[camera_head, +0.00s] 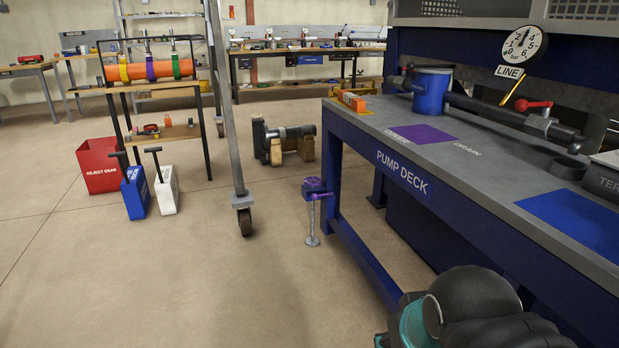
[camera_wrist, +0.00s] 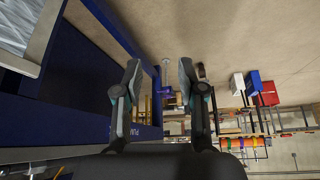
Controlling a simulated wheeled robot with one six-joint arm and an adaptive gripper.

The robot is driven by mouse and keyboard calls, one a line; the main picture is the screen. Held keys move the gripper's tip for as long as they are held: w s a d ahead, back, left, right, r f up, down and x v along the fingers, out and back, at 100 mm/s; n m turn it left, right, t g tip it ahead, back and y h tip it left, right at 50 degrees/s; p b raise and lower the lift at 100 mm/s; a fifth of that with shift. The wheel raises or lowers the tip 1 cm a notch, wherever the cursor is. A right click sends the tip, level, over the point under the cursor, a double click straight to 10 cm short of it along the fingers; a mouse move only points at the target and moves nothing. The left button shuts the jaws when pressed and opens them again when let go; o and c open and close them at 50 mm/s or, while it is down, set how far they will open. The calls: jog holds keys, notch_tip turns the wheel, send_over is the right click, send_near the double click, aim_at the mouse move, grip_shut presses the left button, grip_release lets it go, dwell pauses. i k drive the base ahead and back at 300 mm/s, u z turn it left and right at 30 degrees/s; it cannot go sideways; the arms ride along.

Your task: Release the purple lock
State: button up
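The head view shows only part of my arm at the lower right; the fingers are not visible there.
The blue pump deck (camera_head: 480,165) fills the right, with a purple patch (camera_head: 424,134), a blue cylinder (camera_head: 431,92) and pipework on top. A wheeled grey frame leg (camera_head: 231,120) stands left of the lock. Floor in front of the lock is clear. A red bin (camera_head: 99,166) stands far left.

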aim_at(315, 196)
jog(key=u, duration=0.25)
jog(key=i, duration=2.45)
jog(key=z, duration=0.35)
